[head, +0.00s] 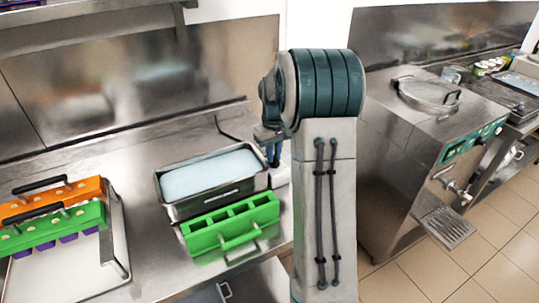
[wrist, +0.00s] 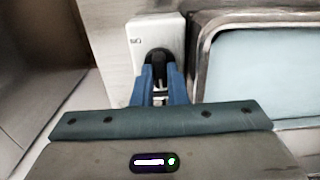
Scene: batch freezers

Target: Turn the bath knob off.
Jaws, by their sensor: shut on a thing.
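The bath (head: 212,176) is a steel tub of pale blue liquid on the steel counter, left of my arm in the head view. It also shows at the right of the wrist view (wrist: 208,62). A white control box (wrist: 140,38) stands against its side and carries the black bath knob (wrist: 157,57). My gripper (wrist: 160,76) has its blue fingers shut on the knob, one on each side. In the head view my gripper (head: 273,153) is beside the bath's right end, and the knob is hidden. I cannot tell the knob's setting.
A green mould (head: 231,224) with a handle stands right in front of the bath. At left, orange (head: 55,201) and green (head: 52,231) moulds lie on a tray (head: 80,277). A steel freezer machine (head: 430,120) stands at right, across a tiled floor gap.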

